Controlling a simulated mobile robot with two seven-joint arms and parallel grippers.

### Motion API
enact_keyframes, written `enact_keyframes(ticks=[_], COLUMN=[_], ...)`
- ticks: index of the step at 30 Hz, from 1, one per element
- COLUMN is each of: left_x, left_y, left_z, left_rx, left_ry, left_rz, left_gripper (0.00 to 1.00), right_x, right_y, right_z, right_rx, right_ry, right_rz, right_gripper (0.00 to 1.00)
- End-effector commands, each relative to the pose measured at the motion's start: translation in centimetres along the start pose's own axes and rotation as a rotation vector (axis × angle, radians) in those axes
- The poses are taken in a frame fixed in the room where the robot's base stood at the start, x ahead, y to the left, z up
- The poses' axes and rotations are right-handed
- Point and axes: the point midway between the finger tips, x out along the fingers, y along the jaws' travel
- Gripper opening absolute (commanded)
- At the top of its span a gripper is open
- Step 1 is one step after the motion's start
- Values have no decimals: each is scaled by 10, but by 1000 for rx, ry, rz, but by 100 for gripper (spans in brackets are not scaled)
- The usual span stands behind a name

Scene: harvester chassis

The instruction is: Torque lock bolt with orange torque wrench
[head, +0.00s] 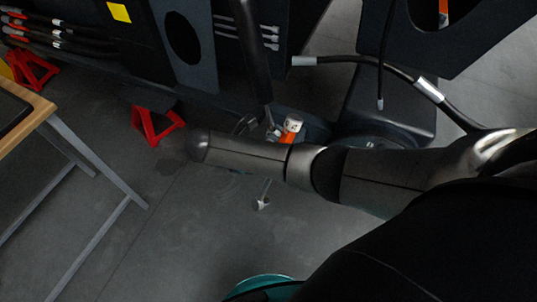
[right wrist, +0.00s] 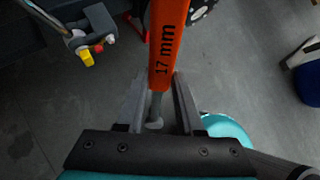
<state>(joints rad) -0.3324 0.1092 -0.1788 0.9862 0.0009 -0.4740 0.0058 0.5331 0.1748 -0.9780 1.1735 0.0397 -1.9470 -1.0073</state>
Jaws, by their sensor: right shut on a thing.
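The orange torque wrench (right wrist: 167,45), marked "17 mm", runs from the top of the right wrist view down between the fingers of my right gripper (right wrist: 158,105). The fingers are shut on it. A grey shaft continues below its orange part. In the head view my right arm crosses from the right and hides the gripper. An orange piece with a white top (head: 291,130) shows just above the arm, and a silver tip (head: 262,198) shows below it; these look like parts of the wrench, but I cannot be sure. I cannot pick out the lock bolt. My left gripper is not in view.
The dark chassis (head: 225,50) with cables and hoses fills the top of the head view. Red stands (head: 155,125) are under it. A wood-topped table (head: 25,115) is at the left. Grey floor is open below.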

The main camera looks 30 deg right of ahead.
Motion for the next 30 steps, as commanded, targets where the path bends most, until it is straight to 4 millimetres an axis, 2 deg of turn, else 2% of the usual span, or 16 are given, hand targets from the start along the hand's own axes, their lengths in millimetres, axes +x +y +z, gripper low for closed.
enact_keyframes(ticks=[1,6,12,17,30], left_x=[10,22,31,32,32], left_y=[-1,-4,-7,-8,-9], left_z=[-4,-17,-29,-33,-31], left_rx=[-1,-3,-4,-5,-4], left_ry=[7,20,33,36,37], left_rz=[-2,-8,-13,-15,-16], left_gripper=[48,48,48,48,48], right_x=[12,33,42,41,39], right_y=[6,29,53,61,61], right_z=[-6,-6,0,4,6], right_rx=[-74,-253,-342,-358,-356], right_ry=[-88,-339,-518,-564,-564], right_rz=[61,271,445,493,493], right_gripper=[0,0,0,0,0])
